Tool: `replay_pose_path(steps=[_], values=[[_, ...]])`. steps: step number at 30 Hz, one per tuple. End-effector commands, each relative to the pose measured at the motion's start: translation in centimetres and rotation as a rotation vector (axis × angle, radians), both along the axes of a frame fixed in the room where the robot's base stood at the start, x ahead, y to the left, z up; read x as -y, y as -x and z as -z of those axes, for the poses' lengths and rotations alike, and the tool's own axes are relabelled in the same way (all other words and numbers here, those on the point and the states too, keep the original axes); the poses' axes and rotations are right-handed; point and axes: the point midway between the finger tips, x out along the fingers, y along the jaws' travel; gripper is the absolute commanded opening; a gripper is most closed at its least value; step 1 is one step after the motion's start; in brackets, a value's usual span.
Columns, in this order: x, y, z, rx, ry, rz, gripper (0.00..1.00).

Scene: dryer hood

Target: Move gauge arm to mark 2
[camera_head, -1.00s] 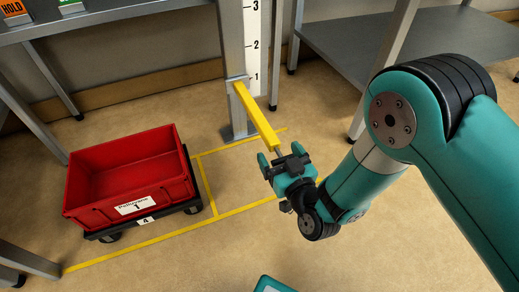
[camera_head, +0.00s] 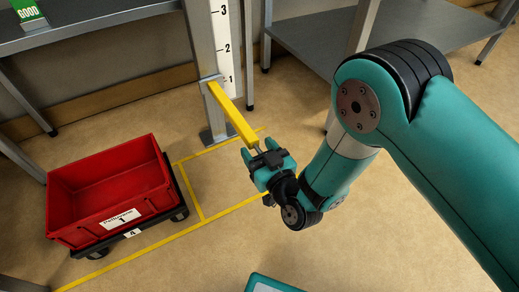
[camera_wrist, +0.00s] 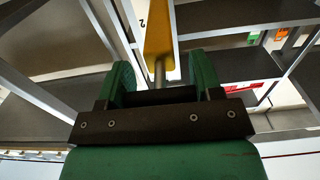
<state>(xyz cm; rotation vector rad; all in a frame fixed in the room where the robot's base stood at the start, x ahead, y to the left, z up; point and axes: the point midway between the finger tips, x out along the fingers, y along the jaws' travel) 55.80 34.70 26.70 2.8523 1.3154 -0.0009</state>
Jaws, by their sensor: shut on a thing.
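The yellow gauge arm (camera_head: 233,113) sticks out from a grey upright post (camera_head: 201,62) toward me. Its collar on the post is level with about mark 1 on the white scale (camera_head: 226,50), where marks 1, 2 and 3 show. A short metal pin (camera_wrist: 160,72) extends from its near end. My gripper (camera_head: 258,159) is at that near end, with its fingers on both sides of the pin, shut on the gauge arm by this pin. The wrist view shows the yellow arm (camera_wrist: 158,38) beyond my fingers; the exact contact is hidden there.
A red crate (camera_head: 110,189) on a dark wheeled cart stands on the floor to the left, beside yellow floor lines (camera_head: 187,178). Grey shelves (camera_head: 323,36) stand behind on the right and a grey table (camera_head: 95,22) at upper left. Floor around my gripper is clear.

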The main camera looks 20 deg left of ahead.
Motion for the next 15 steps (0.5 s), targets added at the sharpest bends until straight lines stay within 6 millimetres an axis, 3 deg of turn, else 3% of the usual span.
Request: replay_pose_path(steps=[1, 3, 15], values=[[0.0, -0.1, -1.8, 0.001, -0.002, 0.001, 0.17], [0.0, 0.0, -3.1, 0.001, -0.002, 0.001, 0.17], [0.0, 0.0, -9.4, 0.000, -0.001, 0.002, 0.17]])
